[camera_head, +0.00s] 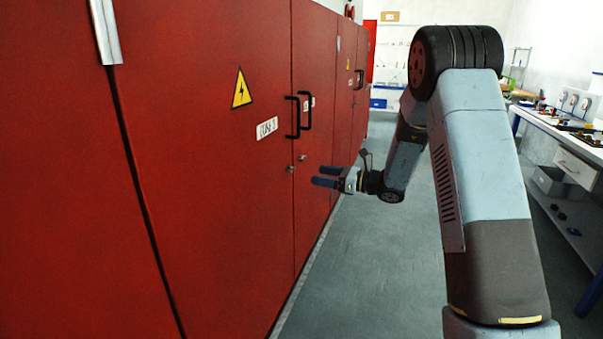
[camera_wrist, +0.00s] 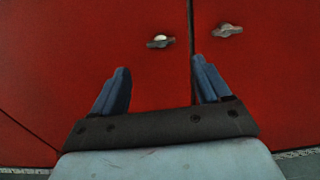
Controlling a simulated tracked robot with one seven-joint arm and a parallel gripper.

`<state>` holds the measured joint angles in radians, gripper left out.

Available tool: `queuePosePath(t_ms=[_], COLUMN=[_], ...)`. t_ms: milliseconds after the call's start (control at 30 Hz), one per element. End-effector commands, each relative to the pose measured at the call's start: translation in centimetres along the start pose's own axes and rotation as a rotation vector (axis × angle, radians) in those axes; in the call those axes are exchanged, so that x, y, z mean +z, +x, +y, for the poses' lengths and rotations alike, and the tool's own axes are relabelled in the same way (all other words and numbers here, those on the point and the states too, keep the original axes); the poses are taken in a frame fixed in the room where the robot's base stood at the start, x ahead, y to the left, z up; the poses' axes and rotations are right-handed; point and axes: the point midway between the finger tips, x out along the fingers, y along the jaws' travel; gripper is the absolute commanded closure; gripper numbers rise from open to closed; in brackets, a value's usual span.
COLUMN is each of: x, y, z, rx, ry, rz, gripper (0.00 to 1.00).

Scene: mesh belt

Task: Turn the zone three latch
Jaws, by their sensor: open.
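Two small metal latches sit on the red cabinet doors, one on each side of a door seam. The left latch (camera_head: 290,169) also shows in the wrist view (camera_wrist: 160,42). The right latch (camera_head: 302,157) also shows in the wrist view (camera_wrist: 227,31). A white zone label (camera_head: 267,127) is on the left door; its number is hard to read. My gripper (camera_head: 318,176) is open and empty, pointing at the doors. In the wrist view, the left latch lies beyond the gap between the fingertips (camera_wrist: 160,66), apart from them. The right latch is outside the right finger.
Black door handles (camera_head: 296,117) stand out above the latches. A yellow warning triangle (camera_head: 241,90) is on the left door. A workbench (camera_head: 560,130) with tools runs along the right. The grey floor (camera_head: 370,240) between is clear.

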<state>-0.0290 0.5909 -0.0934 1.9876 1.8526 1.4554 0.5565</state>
Motion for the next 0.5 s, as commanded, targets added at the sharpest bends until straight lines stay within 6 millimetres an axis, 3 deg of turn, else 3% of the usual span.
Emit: queuePosePath(t_ms=[200,500], x=[0.0,0.0], y=[4.0,7.8], z=[0.1,0.0], rx=[0.003,0.001], ry=[0.0,-0.001], rz=[0.0,0.001], gripper=[0.23,0.23])
